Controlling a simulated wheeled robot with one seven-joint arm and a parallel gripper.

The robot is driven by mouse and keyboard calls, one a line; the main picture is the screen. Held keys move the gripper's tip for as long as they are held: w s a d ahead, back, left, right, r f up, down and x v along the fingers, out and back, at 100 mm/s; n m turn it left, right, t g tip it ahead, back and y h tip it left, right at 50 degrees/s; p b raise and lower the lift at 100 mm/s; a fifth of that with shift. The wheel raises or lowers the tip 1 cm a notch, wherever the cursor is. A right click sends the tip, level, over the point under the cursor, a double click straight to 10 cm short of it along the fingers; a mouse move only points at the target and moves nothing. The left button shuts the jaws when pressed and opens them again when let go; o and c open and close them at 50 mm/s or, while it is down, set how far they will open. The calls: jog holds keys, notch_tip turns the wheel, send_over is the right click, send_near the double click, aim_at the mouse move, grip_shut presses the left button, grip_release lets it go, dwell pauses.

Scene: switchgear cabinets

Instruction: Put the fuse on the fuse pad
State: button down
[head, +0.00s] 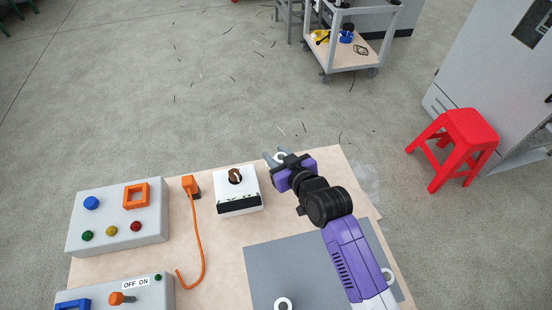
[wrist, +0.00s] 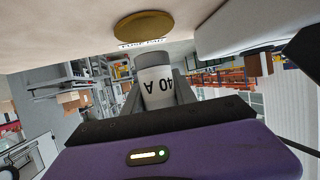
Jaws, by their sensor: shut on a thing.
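The fuse (wrist: 157,88) is a white cylinder with a grey end cap and an upside-down "40 A" marking in the wrist view. My gripper (wrist: 155,92) is shut on it, one grey finger on each side. In the head view my gripper (head: 276,157) holds the fuse (head: 281,158) near the table's far edge, right of the white switch box. The fuse pad (wrist: 143,26) is a flat brown-gold disc on the tabletop, shown at the top of the wrist view with a partly legible label. The fuse's cap appears apart from it. I cannot make out the pad in the head view.
The white box with a brown knob (head: 239,190) stands close left of my gripper. An orange plug with a cord (head: 190,186) and a grey button box (head: 118,216) are farther left. A grey mat (head: 262,265) lies nearer. A red stool (head: 459,141) stands on the floor at right.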

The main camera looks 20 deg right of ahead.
jog(key=shift+f, duration=1.05)
jog(key=shift+f, duration=0.15)
jog(key=c, duration=1)
grip_release()
jog(key=shift+r, duration=0.2)
jog(key=shift+s, duration=0.35)
jog(key=b+v, duration=0.1)
jog(key=v, duration=1)
jog(key=shift+s+r, duration=0.1)
jog(key=shift+s, duration=0.05)
